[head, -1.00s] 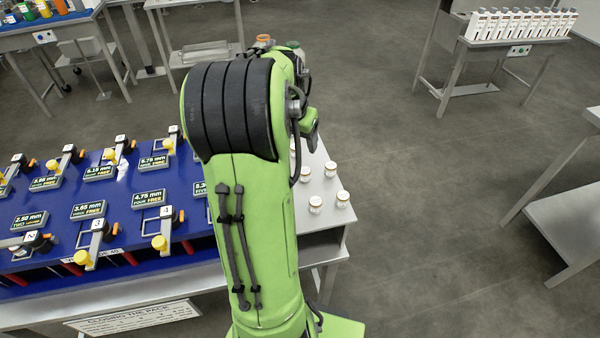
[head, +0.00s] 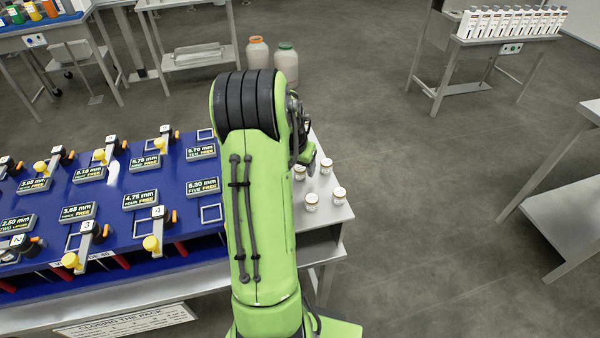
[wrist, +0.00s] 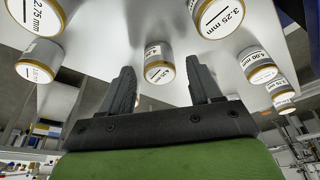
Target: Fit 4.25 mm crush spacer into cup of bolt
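My gripper (wrist: 163,65) is open in the wrist view, its two dark fingers apart. A white jar with a gold rim (wrist: 158,74) shows between the fingers; its label seems to start with 4, but the rest is too small to read. I cannot tell whether it is within the fingers' reach or beyond them. The blue panel (head: 115,222) carries several numbered latch-like units with yellow knobs, such as number 4 (head: 152,243). I cannot tell which one holds the bolt's cup.
Other labelled jars stand around, marked 2.75 mm (wrist: 38,14), 3.25 mm (wrist: 218,16) and 4.00 mm (wrist: 258,66). White jars (head: 311,202) stand on the grey table end (head: 335,214). Two large bottles (head: 257,52) stand behind my arm.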

